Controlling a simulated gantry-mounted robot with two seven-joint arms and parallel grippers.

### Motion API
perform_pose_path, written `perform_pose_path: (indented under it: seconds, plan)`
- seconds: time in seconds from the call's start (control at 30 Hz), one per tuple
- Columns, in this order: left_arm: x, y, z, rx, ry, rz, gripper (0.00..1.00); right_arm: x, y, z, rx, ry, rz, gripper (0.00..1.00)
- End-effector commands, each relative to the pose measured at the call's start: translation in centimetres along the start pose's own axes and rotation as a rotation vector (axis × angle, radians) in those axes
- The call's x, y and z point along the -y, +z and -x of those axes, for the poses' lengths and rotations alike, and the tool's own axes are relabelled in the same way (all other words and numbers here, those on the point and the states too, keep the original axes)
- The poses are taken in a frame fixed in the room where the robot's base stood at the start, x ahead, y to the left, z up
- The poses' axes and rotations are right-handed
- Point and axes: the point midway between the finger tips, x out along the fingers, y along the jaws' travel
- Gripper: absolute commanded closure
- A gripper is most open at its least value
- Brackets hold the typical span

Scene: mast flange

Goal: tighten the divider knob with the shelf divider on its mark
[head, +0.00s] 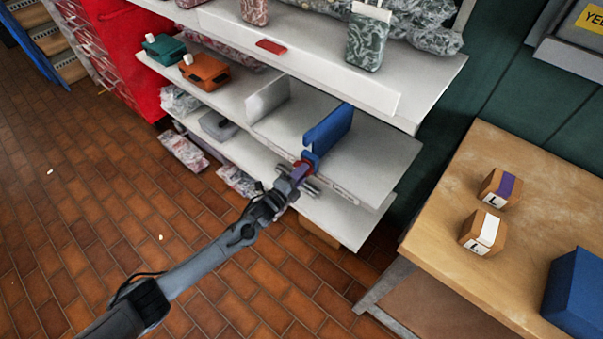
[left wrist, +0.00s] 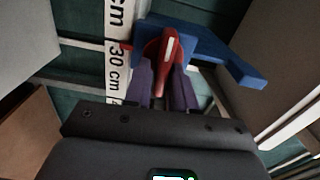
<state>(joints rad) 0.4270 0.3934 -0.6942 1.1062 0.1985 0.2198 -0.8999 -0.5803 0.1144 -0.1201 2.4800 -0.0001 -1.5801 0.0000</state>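The blue shelf divider (head: 332,130) stands upright on the middle shelf, at its front edge. In the left wrist view the blue divider (left wrist: 195,40) is behind the red knob (left wrist: 167,48), which has a white line on it. A white scale strip (left wrist: 117,52) reading "30 cm" runs beside the knob. My left gripper (head: 302,172) is at the shelf front by the knob. In the left wrist view its purple fingers (left wrist: 162,78) lie on both sides of the knob's red grip and appear shut on it. The divider's exact mark cannot be made out. My right gripper is not in view.
A white divider (head: 268,99) stands further left on the same shelf (head: 375,150). Green (head: 163,48) and orange (head: 205,71) boxes sit at its left end. A wooden table (head: 480,160) at right holds two small brown boxes and a blue bin (head: 577,292). The shelf above overhangs.

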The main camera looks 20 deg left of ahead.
Motion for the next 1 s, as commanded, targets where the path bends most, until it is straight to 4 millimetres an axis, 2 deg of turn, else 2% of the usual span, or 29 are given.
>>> perform_pose_path:
  seconds: [0.03, 0.1, 0.47, 0.67, 1.0]
  plan:
    - [0.0, 0.0, 0.0, 0.000, -0.001, 0.000, 0.67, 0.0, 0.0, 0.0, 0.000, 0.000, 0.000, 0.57]
    - [0.0, 0.0, 0.0, 0.000, -0.001, 0.000, 0.60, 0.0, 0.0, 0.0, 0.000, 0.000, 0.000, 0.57]
    - [0.2, 0.0, 0.4, 0.000, -0.003, 0.000, 0.60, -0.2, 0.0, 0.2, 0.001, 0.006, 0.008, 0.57]
    - [0.3, 0.0, 2.8, -0.001, 0.000, 0.000, 0.60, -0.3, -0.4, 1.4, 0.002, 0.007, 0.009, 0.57]
    - [0.2, 0.0, 8.5, 0.000, 0.001, 0.000, 0.60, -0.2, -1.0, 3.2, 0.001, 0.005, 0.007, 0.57]
